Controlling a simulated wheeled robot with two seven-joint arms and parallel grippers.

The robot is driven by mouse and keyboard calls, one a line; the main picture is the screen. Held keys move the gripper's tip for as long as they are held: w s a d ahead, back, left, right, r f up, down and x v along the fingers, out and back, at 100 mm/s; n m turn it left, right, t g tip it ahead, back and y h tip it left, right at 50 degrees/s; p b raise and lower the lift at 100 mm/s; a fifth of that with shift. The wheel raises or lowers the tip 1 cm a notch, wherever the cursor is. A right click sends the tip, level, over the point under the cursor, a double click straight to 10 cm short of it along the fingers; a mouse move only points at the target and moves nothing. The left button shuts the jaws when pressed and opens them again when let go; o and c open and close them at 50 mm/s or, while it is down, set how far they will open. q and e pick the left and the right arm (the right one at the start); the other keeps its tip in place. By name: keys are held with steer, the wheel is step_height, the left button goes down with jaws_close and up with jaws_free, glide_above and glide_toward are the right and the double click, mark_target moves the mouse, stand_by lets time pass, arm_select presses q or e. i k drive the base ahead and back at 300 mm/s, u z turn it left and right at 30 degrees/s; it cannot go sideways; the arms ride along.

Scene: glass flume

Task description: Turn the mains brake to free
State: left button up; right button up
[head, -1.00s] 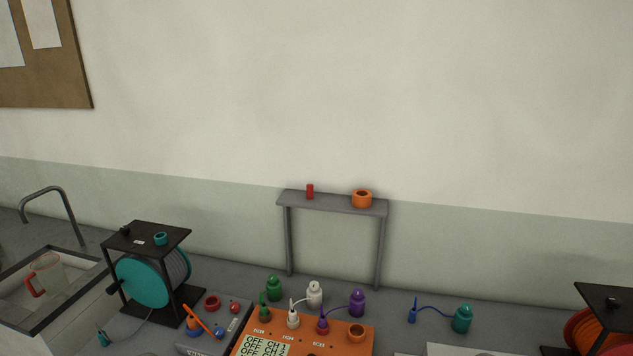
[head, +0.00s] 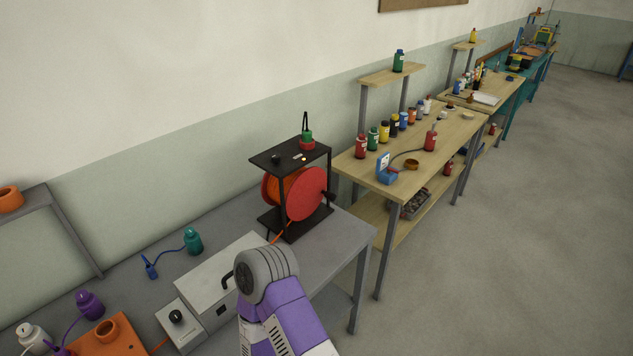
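The reel with orange cable and a red side disc (head: 306,193) stands in a black frame (head: 275,222) on the grey bench; I take it for the mains reel. A small black knob (head: 277,158) sits on its top plate, possibly the brake. Its setting is too small to read. A small pale label (head: 297,156) lies beside the knob. A red ring (head: 307,143) with a green piece stands at the plate's back right. A purple and grey arm of mine reaches up from the bottom, in front of the reel. No gripper fingers show in the head view.
A white box (head: 205,282) and a grey unit with a black knob (head: 176,316) stand left of my arm. An orange panel (head: 100,343) is at lower left. A wooden table (head: 440,150) with several bottles stands right of the bench. The floor at right is clear.

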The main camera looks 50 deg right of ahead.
mark_target(276, 157)
steer(key=z, duration=1.6)
